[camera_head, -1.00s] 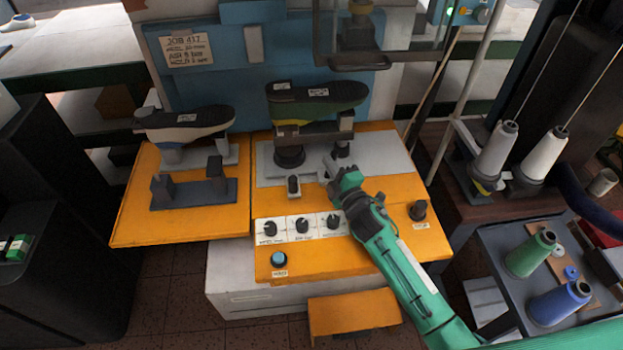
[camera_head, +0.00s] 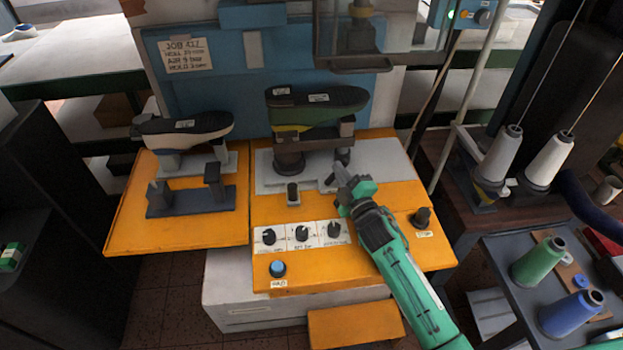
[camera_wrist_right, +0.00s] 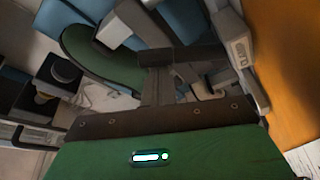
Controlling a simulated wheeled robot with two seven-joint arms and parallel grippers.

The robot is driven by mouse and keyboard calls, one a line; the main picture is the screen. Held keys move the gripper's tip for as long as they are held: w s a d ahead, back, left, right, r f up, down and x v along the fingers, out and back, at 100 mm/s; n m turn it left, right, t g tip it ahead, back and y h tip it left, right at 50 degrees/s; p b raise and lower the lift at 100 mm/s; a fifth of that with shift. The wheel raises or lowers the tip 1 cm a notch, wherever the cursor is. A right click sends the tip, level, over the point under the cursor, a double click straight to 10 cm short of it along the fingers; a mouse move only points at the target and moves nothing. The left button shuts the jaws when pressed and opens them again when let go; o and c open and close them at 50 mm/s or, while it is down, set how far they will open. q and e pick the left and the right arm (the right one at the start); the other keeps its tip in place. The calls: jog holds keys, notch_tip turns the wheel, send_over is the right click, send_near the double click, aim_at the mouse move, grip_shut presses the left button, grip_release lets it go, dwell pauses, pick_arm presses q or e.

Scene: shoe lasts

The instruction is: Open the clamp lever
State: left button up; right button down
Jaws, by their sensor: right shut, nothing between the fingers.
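My right gripper (camera_head: 337,175) is shut and empty, at the front right of the grey plate, below the green shoe last (camera_head: 320,110). In the head view a small grey upright piece (camera_head: 293,193), which may be the clamp lever, stands left of the gripper at the plate's front edge, apart from it. In the right wrist view a grey bar with small lettering (camera_wrist_right: 236,45) lies right of the fingers (camera_wrist_right: 175,85). I cannot tell for sure whether this is the lever, or whether the fingers touch it. My left gripper is not in view.
Three dials (camera_head: 301,233), a blue button (camera_head: 277,268) and a dark knob (camera_head: 421,217) sit on the orange panel (camera_head: 350,262). A second last (camera_head: 183,130) stands on the left panel. Thread cones (camera_head: 548,158) stand at the right.

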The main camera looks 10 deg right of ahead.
notch_tip(320, 180, up, 20)
dwell(0.6)
jog(key=shift+f, duration=0.1)
